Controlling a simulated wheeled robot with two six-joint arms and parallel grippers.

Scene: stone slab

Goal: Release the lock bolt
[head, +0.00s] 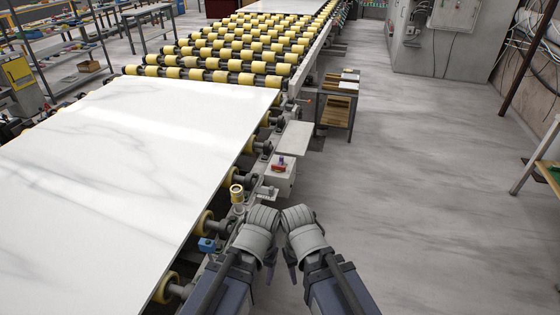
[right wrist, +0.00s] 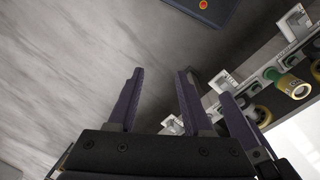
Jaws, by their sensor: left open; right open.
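I cannot pick out the lock bolt with certainty. A brass-coloured cylinder (head: 236,193) stands at the slab's right edge, by the conveyor frame. A brass and green cylinder (right wrist: 290,84) shows at the right of the right wrist view; I cannot tell if it is the same one. My left gripper (head: 270,276) points down beside the conveyor frame, its fingers mostly hidden by the wrist. My right gripper (head: 292,272) is close beside it to the right. In the right wrist view my right gripper (right wrist: 160,74) is open and empty, above the floor.
A white marble slab (head: 110,160) lies on the conveyor with yellow rollers (head: 215,76). A grey box with a red part (head: 280,170) is mounted on its side. A blue part (head: 207,244) is by the rollers. A small cart (head: 338,105) stands farther back.

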